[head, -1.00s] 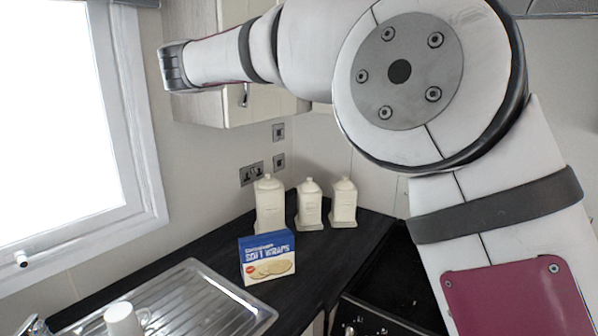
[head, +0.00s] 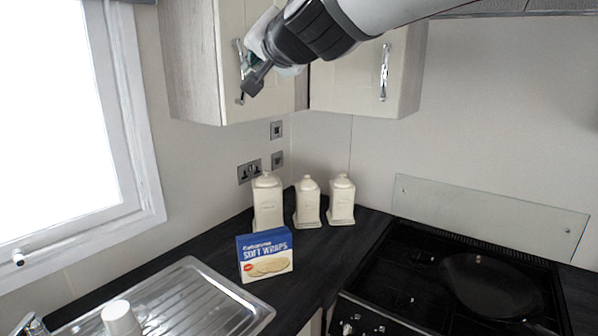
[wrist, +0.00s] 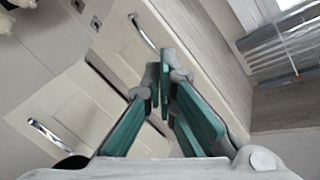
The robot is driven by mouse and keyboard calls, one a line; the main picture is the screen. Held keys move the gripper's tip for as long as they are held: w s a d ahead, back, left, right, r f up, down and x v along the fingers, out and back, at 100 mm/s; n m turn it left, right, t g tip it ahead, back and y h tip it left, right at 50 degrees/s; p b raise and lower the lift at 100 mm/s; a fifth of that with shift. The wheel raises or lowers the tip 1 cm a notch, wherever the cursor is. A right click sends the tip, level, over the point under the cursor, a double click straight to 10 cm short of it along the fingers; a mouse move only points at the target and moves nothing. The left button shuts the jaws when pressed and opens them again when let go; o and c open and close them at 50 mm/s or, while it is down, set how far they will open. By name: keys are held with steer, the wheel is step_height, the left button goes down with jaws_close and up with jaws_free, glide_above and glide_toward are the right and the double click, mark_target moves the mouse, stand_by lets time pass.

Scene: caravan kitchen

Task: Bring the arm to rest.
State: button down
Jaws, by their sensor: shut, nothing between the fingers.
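My gripper (head: 252,86) is at the top of the head view, raised in front of the wall cupboards and high above the worktop. In the wrist view its teal-padded fingers (wrist: 163,88) come together, shut with nothing between them. My arm reaches in from the top right of the head view. The gripper overlaps a cupboard handle in the picture; whether it touches the cupboard I cannot tell.
Wall cupboards (head: 345,85) with metal handles hang behind the gripper. A window is at left.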

steer(key=s+d+f+n+g+h, duration=0.1)
steer(key=s+d+f+g+h, duration=0.2)
steer(key=s+d+f, duration=1)
steer(key=s+d+f+n+g+h, duration=0.2)
steer(key=s+d+f+g+h, duration=0.2)
steer(key=s+d+f, duration=0.9)
steer(key=s+f+g, duration=0.1)
steer(key=s+g, duration=0.1)
steer(key=s, duration=0.2)
steer(key=shift+s+d, duration=0.15)
steer(key=shift+d, duration=0.05)
